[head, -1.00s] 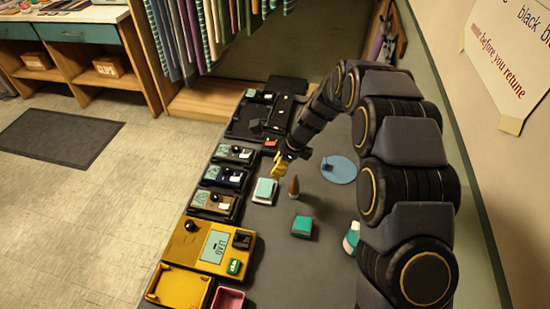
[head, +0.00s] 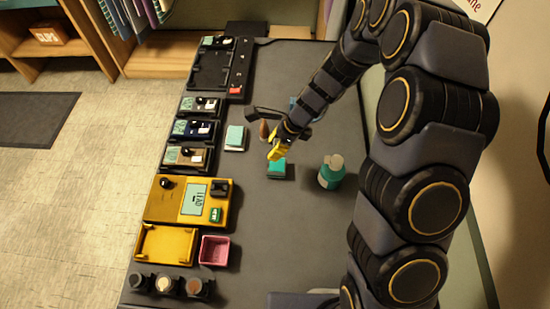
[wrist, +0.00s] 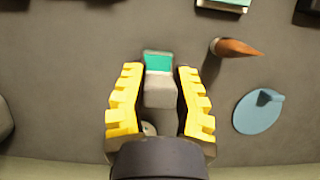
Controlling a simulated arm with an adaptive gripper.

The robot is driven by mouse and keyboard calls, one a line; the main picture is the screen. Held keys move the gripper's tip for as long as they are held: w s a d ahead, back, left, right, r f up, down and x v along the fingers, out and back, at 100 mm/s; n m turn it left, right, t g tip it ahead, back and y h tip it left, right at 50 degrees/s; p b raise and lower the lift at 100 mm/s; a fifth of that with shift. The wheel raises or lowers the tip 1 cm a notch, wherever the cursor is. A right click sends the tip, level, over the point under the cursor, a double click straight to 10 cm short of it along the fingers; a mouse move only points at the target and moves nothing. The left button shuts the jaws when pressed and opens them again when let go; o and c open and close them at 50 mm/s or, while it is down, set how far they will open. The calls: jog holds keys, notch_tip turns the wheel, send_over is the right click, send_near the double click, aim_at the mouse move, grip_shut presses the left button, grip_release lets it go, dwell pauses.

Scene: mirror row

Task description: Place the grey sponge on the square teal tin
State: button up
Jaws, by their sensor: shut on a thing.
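The square teal tin (head: 277,168) stands on the dark grey counter, its teal top showing. My gripper (head: 277,150) is just above and behind it in the head view, with its yellow fingers pointing down. In the wrist view my gripper (wrist: 159,78) is shut on a grey block, the grey sponge (wrist: 160,92), which sits between the two fingers. The teal tin's top (wrist: 158,62) shows just past the sponge, partly covered by it. Whether sponge and tin touch cannot be told. The sponge is not clearly visible in the head view.
A brown cone (head: 264,130) and a pale-topped block (head: 235,138) stand left of my gripper. A teal bottle (head: 331,174) stands to the right. A blue disc (wrist: 258,112) lies nearby.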

aim_at(270, 165)
jog(key=shift+f, duration=2.65)
jog(key=shift+f, duration=0.1)
jog(key=o, duration=0.8)
jog(key=s+d+r+n, duration=0.3)
jog(key=r, duration=0.6)
jog(key=s+d+r+n, duration=0.2)
jog(key=s+r+n, duration=0.1)
jog(key=r, duration=0.6)
jog(key=s+d+r+n+h, duration=0.1)
jog(key=s+d+r+n, duration=0.1)
jog(key=s, duration=0.4)
jog(key=s+d+r+n+g+h, duration=0.1)
jog(key=s+d+r+n+h, duration=0.1)
jog(key=s+n, duration=0.4)
jog(key=s+d+r+n+h, duration=0.2)
jog(key=s+d+r+n, duration=0.2)
jog(key=s, duration=0.3)
jog(key=shift+s+r+g, duration=0.2)
jog(key=shift+r+g, duration=0.15)
jog(key=shift+g, duration=0.05)
